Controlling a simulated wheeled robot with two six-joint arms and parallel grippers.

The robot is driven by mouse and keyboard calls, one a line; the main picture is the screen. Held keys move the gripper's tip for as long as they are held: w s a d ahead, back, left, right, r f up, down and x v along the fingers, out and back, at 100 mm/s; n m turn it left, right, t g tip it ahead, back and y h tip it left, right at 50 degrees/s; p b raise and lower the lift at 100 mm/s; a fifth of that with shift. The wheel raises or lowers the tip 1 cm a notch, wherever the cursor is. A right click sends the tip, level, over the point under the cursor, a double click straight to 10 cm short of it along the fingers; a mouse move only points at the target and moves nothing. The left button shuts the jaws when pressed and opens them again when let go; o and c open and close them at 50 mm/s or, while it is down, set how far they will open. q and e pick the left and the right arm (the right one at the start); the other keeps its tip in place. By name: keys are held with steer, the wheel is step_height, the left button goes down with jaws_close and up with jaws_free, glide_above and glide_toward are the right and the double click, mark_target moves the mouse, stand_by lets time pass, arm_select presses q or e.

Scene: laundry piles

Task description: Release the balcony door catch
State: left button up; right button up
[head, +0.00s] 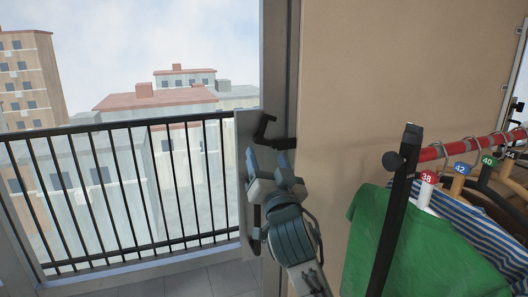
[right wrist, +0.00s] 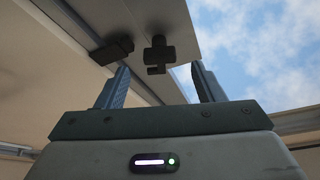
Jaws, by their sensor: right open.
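The balcony door catch (head: 265,129) is a dark, angular lever on the grey door stile (head: 243,125). My right gripper (head: 268,163) is just below it in the head view, open, fingers pointing up towards it. In the right wrist view the dark catch (right wrist: 158,54) shows beyond and between the two open blue-grey fingers (right wrist: 160,84); nothing is held. A second dark block (right wrist: 113,49) sits on the frame to its left. Whether a finger touches the catch cannot be told. My left gripper is not in view.
A beige wall (head: 370,80) stands right of the door frame. A clothes rack with a black post (head: 397,215), red rail (head: 455,148) and green shirt (head: 410,240) is close on the right. A black balcony railing (head: 130,190) is beyond the door.

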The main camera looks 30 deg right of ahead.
mark_target(264, 145)
steer(key=shift+p+x, duration=0.4)
steer(key=shift+x, duration=1.75)
steer(key=shift+c, duration=0.4)
steer(key=c, duration=0.9)
steer(key=n+y, duration=0.1)
steer(key=n, duration=0.3)
steer(key=shift+d+t+y+p, duration=0.2)
steer(key=shift+t+y+p, duration=0.15)
steer(key=shift+t+y, duration=0.05)
steer(key=shift+n+y, duration=0.6)
steer(key=shift+n, duration=0.4)
steer(key=o, duration=1)
steer(key=shift+s, duration=0.1)
steer(key=shift+f, duration=0.1)
